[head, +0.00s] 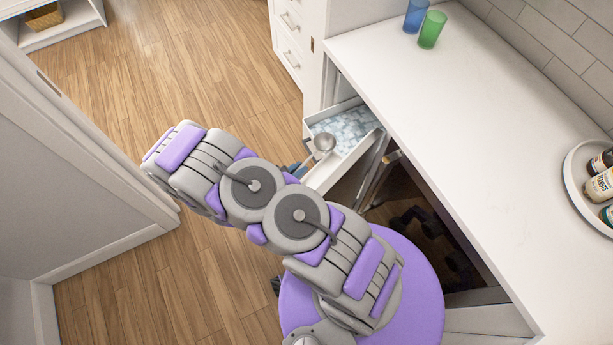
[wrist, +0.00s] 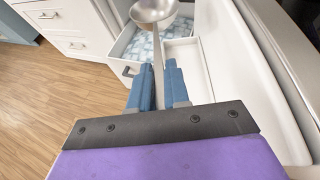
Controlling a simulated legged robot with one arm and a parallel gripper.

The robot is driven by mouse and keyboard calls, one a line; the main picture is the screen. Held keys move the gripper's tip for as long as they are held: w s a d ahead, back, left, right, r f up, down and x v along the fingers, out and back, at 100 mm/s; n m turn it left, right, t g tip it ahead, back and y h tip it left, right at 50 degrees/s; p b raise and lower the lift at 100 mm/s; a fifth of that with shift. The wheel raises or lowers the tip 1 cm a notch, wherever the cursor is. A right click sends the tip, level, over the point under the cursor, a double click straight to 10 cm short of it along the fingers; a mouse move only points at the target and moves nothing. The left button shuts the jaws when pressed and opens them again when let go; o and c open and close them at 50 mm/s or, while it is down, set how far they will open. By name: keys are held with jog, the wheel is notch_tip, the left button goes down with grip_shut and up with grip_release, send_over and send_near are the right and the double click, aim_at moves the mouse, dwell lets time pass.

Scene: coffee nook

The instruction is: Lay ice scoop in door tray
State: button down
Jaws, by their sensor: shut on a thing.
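My gripper (wrist: 159,85) is shut on the handle of the metal ice scoop (wrist: 154,12), with blue fingers on either side of it. In the wrist view a white tray-like compartment (wrist: 193,71) lies just beyond and right of the fingertips. I cannot tell for sure whether this is the door tray. In the head view my arm hides most of the gripper.
A blue cup (head: 415,16) and a green cup (head: 432,30) stand at the counter's far end. A round tray (head: 577,180) with bottles is at the right. The wooden floor (head: 150,80) is clear at left.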

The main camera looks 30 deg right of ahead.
jog(key=shift+m+g, duration=0.3)
jog(key=shift+g, duration=0.1)
jog(key=shift+s+d+f+b, duration=0.3)
jog(key=shift+s+f, duration=0.2)
jog(key=shift+f, duration=0.3)
jog(key=shift+s+d+f+b, duration=0.25)
jog(key=shift+s+f, duration=0.25)
jog(key=shift+f, duration=0.35)
jog(key=shift+s+d+f+b, duration=0.2)
jog(key=shift+s+d+f, duration=0.25)
jog(key=shift+f, duration=0.35)
jog(key=shift+f+b, duration=0.35)
jog(key=shift+f, duration=2.25)
jog(key=c, duration=1)
grip_release()
jog(key=shift+a, duration=0.1)
